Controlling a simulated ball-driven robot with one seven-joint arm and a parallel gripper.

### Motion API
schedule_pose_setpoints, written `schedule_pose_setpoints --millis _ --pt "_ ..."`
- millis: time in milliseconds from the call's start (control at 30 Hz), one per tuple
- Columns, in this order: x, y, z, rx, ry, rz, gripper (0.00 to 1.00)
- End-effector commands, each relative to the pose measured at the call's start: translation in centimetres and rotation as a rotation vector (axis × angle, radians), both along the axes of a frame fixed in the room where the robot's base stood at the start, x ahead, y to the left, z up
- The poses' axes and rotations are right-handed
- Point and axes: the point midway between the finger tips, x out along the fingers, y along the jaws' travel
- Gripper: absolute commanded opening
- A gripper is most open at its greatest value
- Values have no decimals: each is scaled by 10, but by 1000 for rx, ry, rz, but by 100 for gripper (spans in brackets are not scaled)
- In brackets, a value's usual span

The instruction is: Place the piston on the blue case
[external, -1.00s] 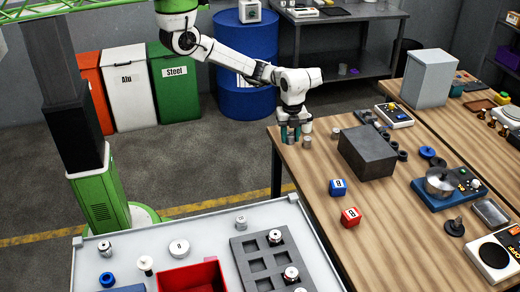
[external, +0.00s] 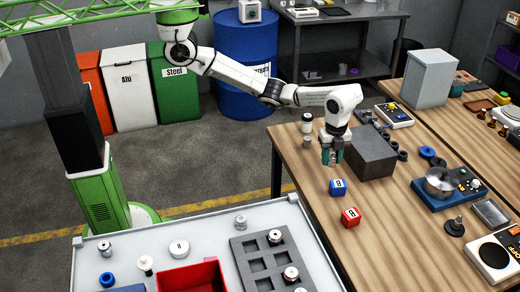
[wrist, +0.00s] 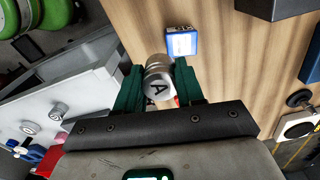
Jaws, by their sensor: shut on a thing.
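In the external view the fingers mostly hide the piston. The blue case (external: 338,187) is a small blue box with a white label on the table, a little nearer the camera than my gripper. It also shows in the wrist view (wrist: 181,41), just beyond the held piston. The piston and the case look apart.
A red case (external: 351,217) sits in front of the blue one. A dark grey block (external: 372,153) stands close at the right of my gripper. Small cylinders (external: 307,123) stand near the table's back left corner. The table in front of the block is mostly clear.

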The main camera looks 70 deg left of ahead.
Motion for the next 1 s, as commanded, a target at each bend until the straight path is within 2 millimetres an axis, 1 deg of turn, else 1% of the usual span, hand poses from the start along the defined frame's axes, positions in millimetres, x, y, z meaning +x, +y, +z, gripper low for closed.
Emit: schedule_pose_setpoints --millis 33,100,167,233,467,633,733,1000 --pt "4 -4 -18 1 9 0 5" --pt "14 -8 -25 4 5 1 5" --pt "20 -10 -33 4 4 0 5" --pt "25 -13 -36 3 2 0 5" --pt "35 -17 -50 4 1 0 5" --pt "34 -17 -72 4 2 -1 5" --pt "34 -17 -79 2 1 -1 5" --pt "34 -17 -80 2 1 -1 5"
